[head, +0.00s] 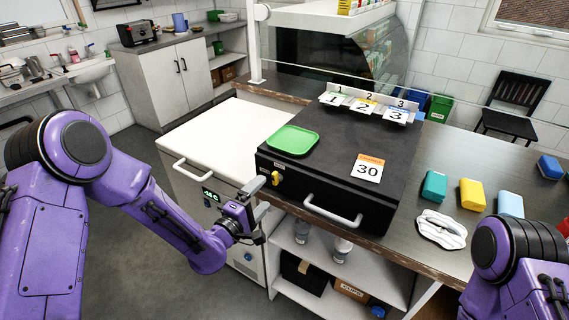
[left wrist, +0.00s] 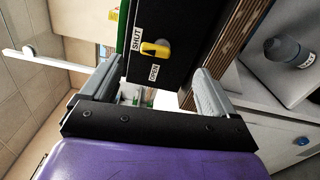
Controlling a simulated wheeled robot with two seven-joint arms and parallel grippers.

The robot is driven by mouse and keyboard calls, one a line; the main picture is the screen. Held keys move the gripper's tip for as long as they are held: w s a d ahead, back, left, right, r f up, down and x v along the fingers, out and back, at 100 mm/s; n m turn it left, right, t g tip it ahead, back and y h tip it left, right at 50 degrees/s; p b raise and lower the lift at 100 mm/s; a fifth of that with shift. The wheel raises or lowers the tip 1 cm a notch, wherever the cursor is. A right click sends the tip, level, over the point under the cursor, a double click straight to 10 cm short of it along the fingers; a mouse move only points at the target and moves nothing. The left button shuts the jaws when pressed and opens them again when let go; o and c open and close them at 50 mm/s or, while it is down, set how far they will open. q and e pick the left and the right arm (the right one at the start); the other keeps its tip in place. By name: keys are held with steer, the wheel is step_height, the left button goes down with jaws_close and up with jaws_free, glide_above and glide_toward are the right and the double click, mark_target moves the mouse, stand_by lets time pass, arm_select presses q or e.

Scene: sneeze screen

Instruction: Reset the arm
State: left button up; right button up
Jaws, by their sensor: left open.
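My left gripper (head: 260,198) is open and empty in front of the black box's left front corner. In the left wrist view its two fingers (left wrist: 160,70) stand apart, with a yellow latch (left wrist: 155,49) seen between and beyond them. The latch sits between labels reading SHUT and OPEN; it also shows in the head view (head: 275,178). The black box (head: 330,185) has a pale front handle (head: 333,211) and rests on the counter. Whether a finger touches the box is unclear. My right arm shows at the lower right; its gripper is out of view.
On the counter (head: 455,258) are teal (head: 434,186) and yellow (head: 472,194) boxes and a white cloth (head: 441,229). Floor is free at left.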

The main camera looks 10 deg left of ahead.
arm_select(q)
steer(key=s+a+f+m+g+y+b, duration=0.1)
steer(key=s+a+f+m+g+y, duration=0.25)
steer(key=s+f, duration=0.5)
steer(key=s+a+f+m+g+y+b, duration=0.1)
steer(key=s+a+f+m+g+y, duration=0.4)
steer(key=f, duration=0.6)
steer(key=s+a+f+g+b, duration=0.1)
steer(key=s+f, duration=0.2)
steer(key=s, duration=0.4)
steer(key=s+a+f+g, duration=0.2)
steer(key=s+f, duration=0.2)
steer(key=s, duration=0.3)
steer(key=s+a+f+g+y+b, duration=0.1)
steer(key=s+f+g, duration=0.1)
steer(key=s, duration=0.5)
steer(key=shift+s+a+f+b, duration=0.2)
steer(key=shift+f+b, duration=0.1)
steer(key=shift+f, duration=0.6)
